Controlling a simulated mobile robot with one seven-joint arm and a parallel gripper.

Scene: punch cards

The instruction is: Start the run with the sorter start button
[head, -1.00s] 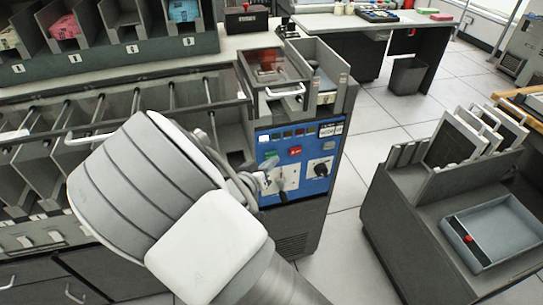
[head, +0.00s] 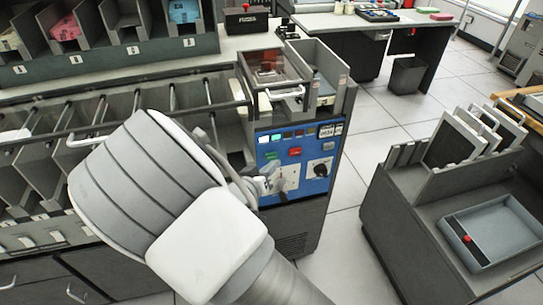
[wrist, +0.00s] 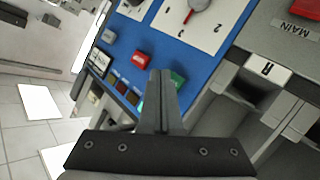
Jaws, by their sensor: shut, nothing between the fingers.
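The sorter's blue control panel (head: 318,170) carries a green button (head: 271,155) and a red button (head: 295,152). They also show in the wrist view, the green button (wrist: 179,79) and the red button (wrist: 141,60). Their labels are too small to read. My gripper (wrist: 162,73) is shut and empty. In the wrist view its fingertips lie between the two buttons, overlapping the edge of the green one; I cannot tell whether they touch it. In the head view my arm comes from below left and the gripper is partly hidden at the panel's left side.
A black rotary knob (head: 320,170) sits on the panel's right. A card hopper with a clear lid (head: 272,68) stands above. Sorter pockets (head: 90,120) lie to the left. A grey cart (head: 410,190) with a tray stands at right, with open floor between.

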